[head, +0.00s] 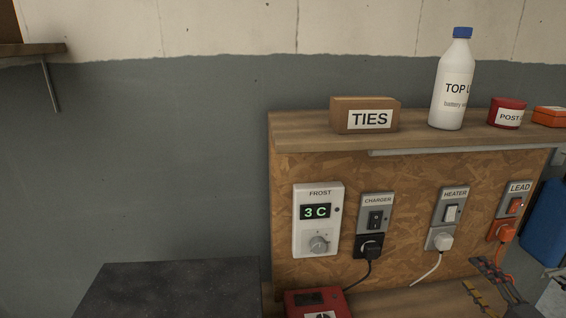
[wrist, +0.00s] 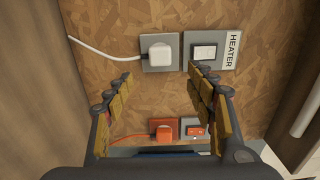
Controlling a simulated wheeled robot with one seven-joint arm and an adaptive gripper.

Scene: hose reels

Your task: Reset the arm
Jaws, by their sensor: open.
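My gripper (wrist: 163,95) is open and empty in the wrist view, its two fingers spread in front of the wooden board. The heater switch (wrist: 205,52) and its white plug (wrist: 157,51) lie beyond the fingertips. The orange lead plug (wrist: 164,132) and lead switch (wrist: 195,130) show between the fingers, lower in the wrist view. In the head view part of my gripper (head: 496,278) shows at the lower right, below the lead socket (head: 506,211). It touches nothing that I can make out.
A shelf (head: 300,139) above the board (head: 400,177) carries a TIES box (head: 365,115), a white bottle (head: 453,82) and a red tin (head: 507,113). A frost thermostat (head: 318,220) and charger socket (head: 374,225) are on the left. A red device (head: 316,302) sits below.

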